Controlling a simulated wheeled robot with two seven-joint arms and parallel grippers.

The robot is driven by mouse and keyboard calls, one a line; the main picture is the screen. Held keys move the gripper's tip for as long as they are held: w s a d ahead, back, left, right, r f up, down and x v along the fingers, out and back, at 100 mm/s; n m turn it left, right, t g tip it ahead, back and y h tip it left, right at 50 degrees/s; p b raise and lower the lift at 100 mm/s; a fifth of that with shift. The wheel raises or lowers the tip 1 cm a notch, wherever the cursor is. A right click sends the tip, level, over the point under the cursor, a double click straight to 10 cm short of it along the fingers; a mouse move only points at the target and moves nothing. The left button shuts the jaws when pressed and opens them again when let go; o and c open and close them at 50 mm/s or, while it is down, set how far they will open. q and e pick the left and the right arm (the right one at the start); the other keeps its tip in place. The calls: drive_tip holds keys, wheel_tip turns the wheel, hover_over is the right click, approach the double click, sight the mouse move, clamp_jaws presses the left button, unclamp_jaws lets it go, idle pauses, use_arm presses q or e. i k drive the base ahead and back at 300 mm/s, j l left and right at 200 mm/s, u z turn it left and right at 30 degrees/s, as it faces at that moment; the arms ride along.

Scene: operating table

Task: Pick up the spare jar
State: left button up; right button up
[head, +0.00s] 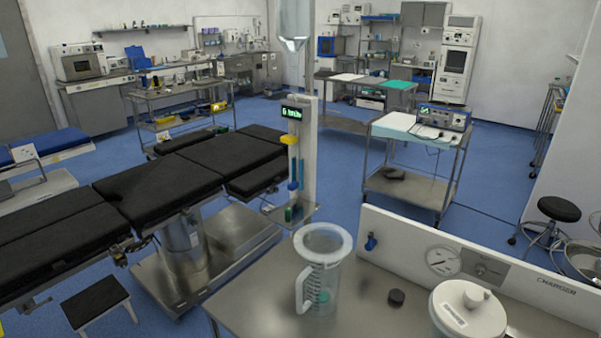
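A clear jar (327,276) with a handle on its left side, a thick pale rim and graduation marks stands upright on the steel table (262,302) at the lower middle. Something greenish shows low in it. A second jar with a white lid (463,303) stands to its right, cut off by the bottom edge of the picture. No label tells me which one is the spare jar. Neither of my grippers is in view.
A black operating table (160,190) is at left.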

sight(322, 247)
drive_tip(key=i+j+z, duration=0.15)
drive_tip(key=j+z, duration=0.6)
drive_tip(key=j, duration=0.15)
